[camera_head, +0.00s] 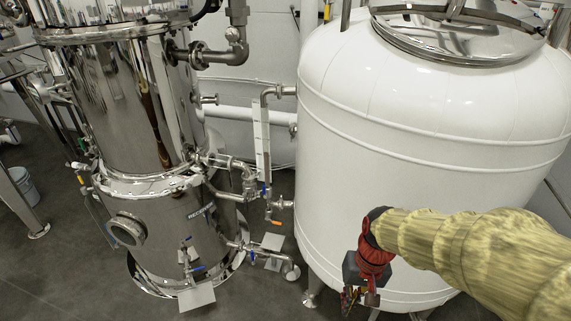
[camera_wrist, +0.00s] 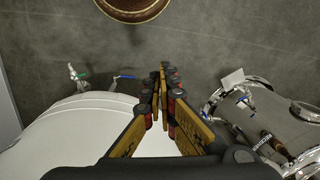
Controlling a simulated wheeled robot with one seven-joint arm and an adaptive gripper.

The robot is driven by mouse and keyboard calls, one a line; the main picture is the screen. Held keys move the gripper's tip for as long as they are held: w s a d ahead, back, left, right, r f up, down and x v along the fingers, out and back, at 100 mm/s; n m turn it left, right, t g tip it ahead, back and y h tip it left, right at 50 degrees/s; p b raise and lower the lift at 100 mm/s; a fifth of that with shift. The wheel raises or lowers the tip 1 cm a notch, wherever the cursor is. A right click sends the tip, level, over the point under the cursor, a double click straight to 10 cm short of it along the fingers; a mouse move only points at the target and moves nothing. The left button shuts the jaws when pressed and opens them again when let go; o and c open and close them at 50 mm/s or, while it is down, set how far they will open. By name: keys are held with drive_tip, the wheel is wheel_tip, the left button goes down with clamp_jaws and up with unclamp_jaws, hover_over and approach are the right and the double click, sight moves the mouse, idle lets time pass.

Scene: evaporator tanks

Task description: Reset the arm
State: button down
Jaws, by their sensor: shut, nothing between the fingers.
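My arm (camera_head: 470,245) reaches in from the right in the head view, in a yellowish sleeve with a red and black wrist. My gripper (camera_head: 358,300) hangs at its end, in front of the lower part of the white tank (camera_head: 400,150). In the wrist view my gripper (camera_wrist: 162,75) shows from behind, its fingers together and nothing between them. It points over the grey floor. The white tank also shows at the lower left of the wrist view (camera_wrist: 60,135). I cannot tell the exact gap between my gripper and the tank.
A polished steel tank (camera_head: 130,110) stands at the left. Pipes and valves, one with an orange handle (camera_head: 274,222), lie between the tanks. A blue-handled valve (camera_wrist: 130,77) shows beyond the white tank in the wrist view. A white bucket (camera_head: 24,185) stands far left. Grey floor (camera_head: 240,300) is open in front.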

drive_tip(key=s+d+r+t, duration=0.1)
drive_tip(key=s+r+t, duration=0.2)
drive_tip(key=r, duration=0.5)
drive_tip(key=s+d+r+n+t+h, duration=0.1)
drive_tip(key=s+d+r+t, duration=0.1)
drive_tip(key=r, duration=0.6)
drive_tip(key=shift+s+d+r+t, duration=0.25)
drive_tip(key=shift+s+t, duration=0.35)
drive_tip(key=shift+s, duration=0.5)
drive_tip(key=shift+d, duration=0.15)
